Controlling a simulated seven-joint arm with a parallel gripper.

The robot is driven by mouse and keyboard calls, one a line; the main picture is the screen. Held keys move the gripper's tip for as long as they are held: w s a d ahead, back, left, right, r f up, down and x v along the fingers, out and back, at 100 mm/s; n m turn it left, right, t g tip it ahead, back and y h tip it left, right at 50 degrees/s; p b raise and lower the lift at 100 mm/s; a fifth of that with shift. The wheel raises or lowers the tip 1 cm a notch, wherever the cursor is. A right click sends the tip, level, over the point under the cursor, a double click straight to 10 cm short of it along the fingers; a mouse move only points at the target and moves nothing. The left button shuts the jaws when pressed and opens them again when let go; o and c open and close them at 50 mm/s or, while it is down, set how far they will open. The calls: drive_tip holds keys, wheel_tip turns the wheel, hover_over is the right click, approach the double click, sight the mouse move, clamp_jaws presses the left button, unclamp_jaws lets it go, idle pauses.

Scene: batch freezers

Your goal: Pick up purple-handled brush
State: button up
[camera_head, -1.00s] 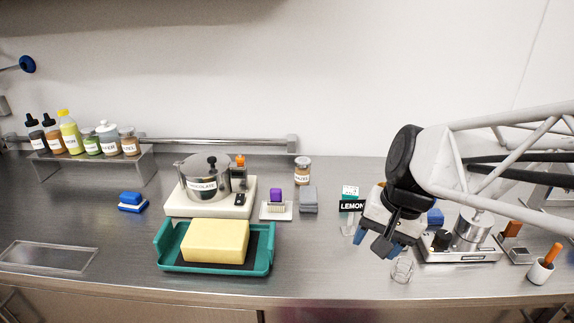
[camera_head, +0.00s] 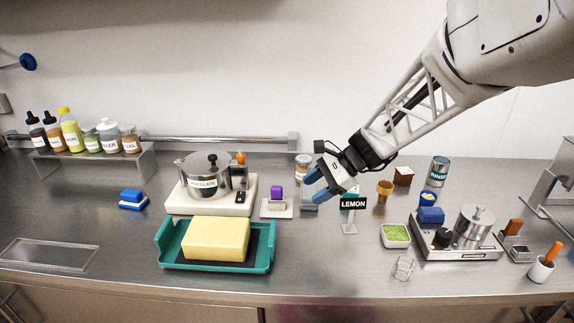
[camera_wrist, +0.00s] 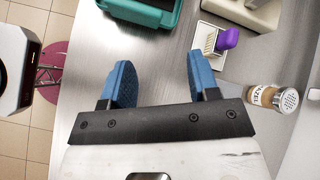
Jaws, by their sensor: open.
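The purple-handled brush (camera_head: 276,195) stands bristles down on a small white tray (camera_head: 268,213), right of the pot in the head view. In the wrist view the brush (camera_wrist: 227,40) lies at the upper right, just beyond my right fingertip, with its pale bristles beside the purple handle. My gripper (camera_head: 312,188) is open and empty, with blue fingertips, and hangs to the right of the brush, pointing left and down. Its two blue fingers (camera_wrist: 158,78) are spread apart in the wrist view.
A teal tray (camera_head: 166,265) with a yellow block is in front. A pot (camera_head: 203,180) stands on a white base left of the brush. A labelled jar (camera_head: 303,162) is behind my gripper. A LEMON sign (camera_head: 352,203) stands to the right.

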sight(278, 187)
drive_tip(key=w+a+f+m+y, duration=0.2)
drive_tip(key=w+f+m, duration=0.1)
drive_tip(key=w, duration=0.3)
drive_tip(key=w+a+f+m+t+y, duration=0.1)
drive_tip(key=w+a+f+m+y, duration=0.1)
drive_tip(key=w+f, duration=0.2)
drive_tip(key=w, duration=0.3)
drive_tip(key=shift+w+m, duration=0.2)
drive_tip(key=shift+m, duration=0.2)
drive_tip(key=shift+f, duration=0.1)
drive_tip(key=shift+x, duration=1.25)
drive_tip(key=shift+a, duration=0.1)
drive_tip(key=shift+x, duration=2.5)
drive_tip(key=shift+s, duration=0.15)
